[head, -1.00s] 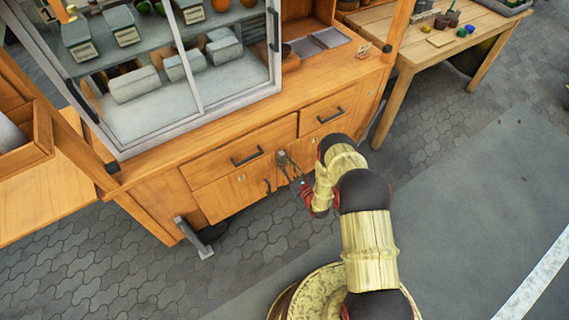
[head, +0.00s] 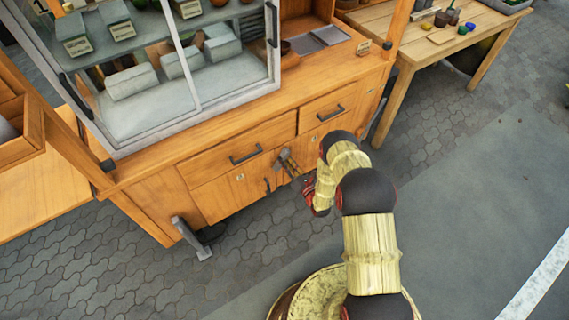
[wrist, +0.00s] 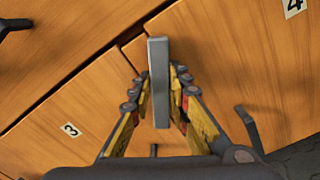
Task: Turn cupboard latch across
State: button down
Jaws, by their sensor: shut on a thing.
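The cupboard latch is a plain grey bar (wrist: 158,80) on the wooden cupboard front, between door 3 (wrist: 60,120) and door 4 (wrist: 275,70). It stands lengthwise up the middle of the wrist view, at an angle to the slanting door seam. My gripper (wrist: 158,88) has one finger on each side of the bar and is shut on it. In the head view my gripper (head: 292,170) is at the cupboard front below the drawers. The latch is small there, and the fingers partly cover it.
Drawers with dark handles (head: 246,155) (head: 331,113) sit above the doors. Another dark handle (wrist: 250,128) is close to the right of my gripper. A glass display case (head: 150,80) stands on the counter. A wooden table (head: 440,45) is at right. Paving in front is open.

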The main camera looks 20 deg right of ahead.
jog(key=m+b, duration=0.1)
jog(key=m, duration=0.3)
jog(key=m+b, duration=0.1)
jog(key=m, duration=0.3)
jog(key=f+m+b, duration=0.1)
jog(key=m, duration=0.2)
jog(key=shift+w+d+f+m, duration=0.1)
jog(key=shift+w+d+m, duration=0.05)
jog(key=shift+d+m, duration=0.2)
jog(key=shift+m, duration=0.25)
jog(key=c, duration=1.8)
grip_release()
jog(key=shift+o, duration=0.6)
jog(key=v, duration=1.2)
